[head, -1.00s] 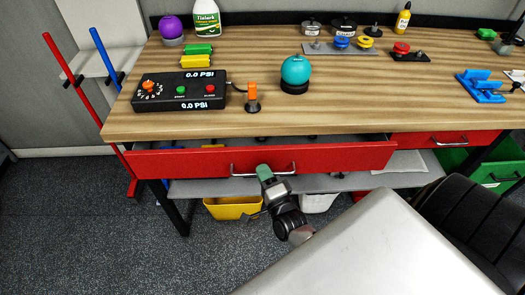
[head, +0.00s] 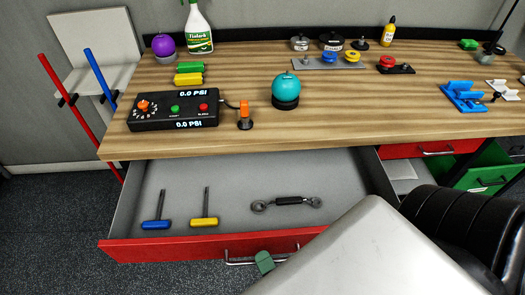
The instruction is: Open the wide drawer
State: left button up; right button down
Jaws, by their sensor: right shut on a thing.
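The wide red drawer (head: 170,249) is pulled far out from under the wooden workbench (head: 340,128). Its grey inside shows a blue-handled tool (head: 156,224), a yellow-handled tool (head: 204,221) and a dark turnbuckle-like piece with looped ends (head: 288,202). My right gripper (head: 264,262) is at the drawer's metal handle (head: 240,262), shut on it. Only its greenish fingertip part shows; the rest is hidden by the grey body part in front. My left gripper is not in view.
A narrower red drawer (head: 415,150) sits to the right, above a green drawer (head: 485,180). The benchtop holds a pressure box (head: 172,110), a teal ball on a stand (head: 286,88) and a spray bottle (head: 198,28). Red and blue poles stand at the left.

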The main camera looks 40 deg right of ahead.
jog(key=shift+s+a, duration=0.2)
jog(key=shift+s, duration=0.1)
jog(key=c, duration=1.4)
grip_release()
jog(key=shift+c, duration=0.2)
jog(key=b+v, duration=0.2)
jog(key=v, duration=0.8)
jog(key=shift+s, duration=0.4)
jog(key=shift+f, duration=0.1)
